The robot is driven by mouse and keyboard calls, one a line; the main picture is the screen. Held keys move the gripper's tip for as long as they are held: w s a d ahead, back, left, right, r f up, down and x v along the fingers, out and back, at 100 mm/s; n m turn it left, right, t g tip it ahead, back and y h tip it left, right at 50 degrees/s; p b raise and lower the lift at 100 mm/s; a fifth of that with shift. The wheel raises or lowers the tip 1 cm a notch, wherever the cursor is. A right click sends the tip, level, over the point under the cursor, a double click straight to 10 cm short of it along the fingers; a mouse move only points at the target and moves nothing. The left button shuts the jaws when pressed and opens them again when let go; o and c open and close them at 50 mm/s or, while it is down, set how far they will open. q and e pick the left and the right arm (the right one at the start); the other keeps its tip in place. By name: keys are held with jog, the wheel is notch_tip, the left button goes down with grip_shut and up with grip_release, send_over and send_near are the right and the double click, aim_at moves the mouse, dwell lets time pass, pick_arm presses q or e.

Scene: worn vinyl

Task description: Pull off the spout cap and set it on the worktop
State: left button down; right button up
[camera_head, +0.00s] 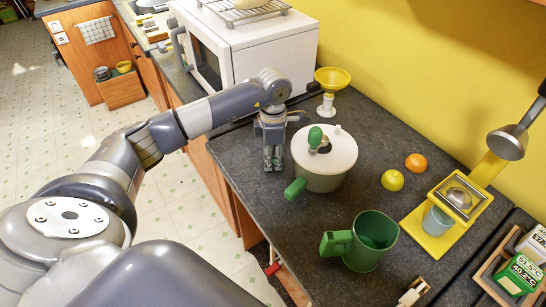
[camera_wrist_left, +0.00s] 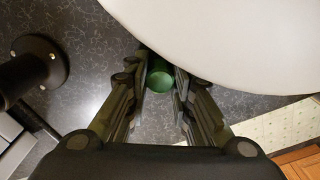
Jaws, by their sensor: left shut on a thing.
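The pot (camera_head: 322,182) has a white lid (camera_head: 340,153), a green knob (camera_head: 315,137) and a green handle (camera_head: 295,188); it stands on the dark worktop (camera_head: 240,165). My left gripper (camera_head: 272,166) points down just left of the pot, its fingertips low over the worktop. In the left wrist view, this gripper (camera_wrist_left: 160,88) is shut on a small round green spout cap (camera_wrist_left: 160,80), beside the white lid's edge (camera_wrist_left: 225,40). The spout itself is hidden, and I cannot tell whether the cap touches the worktop. My right gripper is not in view.
A yellow funnel on a stand (camera_head: 330,85) and a white microwave (camera_head: 245,50) are behind. Worktop is clear in front of the pot's left side.

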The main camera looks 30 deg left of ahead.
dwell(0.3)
pick_arm(q)
jog(key=c, duration=1.3)
grip_release()
jog(key=shift+r+p, duration=2.3)
jog(key=shift+r, duration=1.65)
notch_tip(320, 180, up, 12)
